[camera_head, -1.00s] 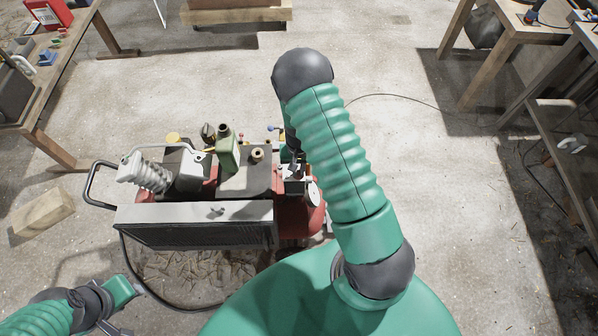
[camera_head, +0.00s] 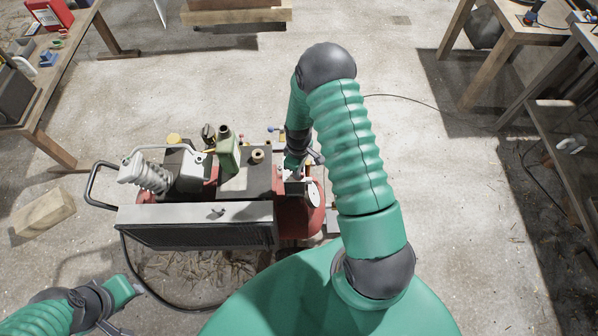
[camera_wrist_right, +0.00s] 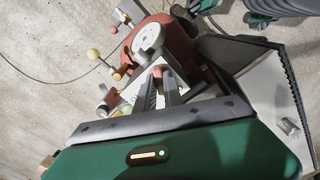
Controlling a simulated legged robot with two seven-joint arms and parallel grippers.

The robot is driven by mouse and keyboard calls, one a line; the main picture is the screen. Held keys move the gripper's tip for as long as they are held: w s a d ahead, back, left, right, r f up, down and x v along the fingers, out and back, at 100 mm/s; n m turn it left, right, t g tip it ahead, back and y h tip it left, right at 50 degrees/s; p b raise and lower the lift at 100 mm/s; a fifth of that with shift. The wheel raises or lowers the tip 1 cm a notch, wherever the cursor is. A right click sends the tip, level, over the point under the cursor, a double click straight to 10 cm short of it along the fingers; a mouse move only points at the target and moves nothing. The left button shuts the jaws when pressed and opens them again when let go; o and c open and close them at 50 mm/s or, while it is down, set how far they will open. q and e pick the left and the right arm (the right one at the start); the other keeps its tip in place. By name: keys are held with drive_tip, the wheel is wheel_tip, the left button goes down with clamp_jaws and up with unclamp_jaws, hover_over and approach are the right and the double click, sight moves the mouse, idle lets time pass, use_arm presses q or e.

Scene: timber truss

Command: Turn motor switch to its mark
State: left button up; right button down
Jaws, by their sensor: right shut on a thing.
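The motor switch (camera_wrist_right: 158,71) shows as a small reddish knob between my right fingertips in the right wrist view, mostly hidden by them. Its mark cannot be made out. My right gripper (camera_wrist_right: 161,84) is shut on it. In the head view my right gripper (camera_head: 294,170) reaches down to a small grey box on the right end of the red compressor (camera_head: 300,217); the switch is hidden there. My left gripper (camera_head: 122,292) is at the lower left, apart from the compressor, and its jaw opening is unclear.
A white round gauge (camera_wrist_right: 149,37) sits close to my right fingers, with yellow and red ball-ended handles (camera_wrist_right: 93,54) beside it. A green bottle (camera_head: 228,152) stands on the compressor's top. Workbenches stand at both sides. A wood block (camera_head: 43,213) lies on the floor.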

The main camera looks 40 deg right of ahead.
drive_tip(key=shift+w+d+r+n+p, duration=0.1)
drive_tip(key=shift+r+n+p, duration=0.1)
drive_tip(key=shift+n, duration=0.3)
drive_tip(key=shift+w+r+n+p, duration=0.1)
drive_tip(key=shift+n+p, duration=0.05)
drive_tip(key=shift+n, duration=0.35)
drive_tip(key=n+p, duration=0.1)
drive_tip(key=n, duration=0.2)
drive_tip(key=shift+f, duration=0.1)
drive_tip(key=c, duration=1.1)
unclamp_jaws()
drive_tip(key=shift+f, duration=0.2)
drive_tip(key=shift+c, duration=0.2)
drive_tip(key=shift+s, duration=0.1)
wheel_tip(320, 180, up, 6)
drive_tip(key=p, duration=0.5)
drive_tip(key=shift+r, duration=0.1)
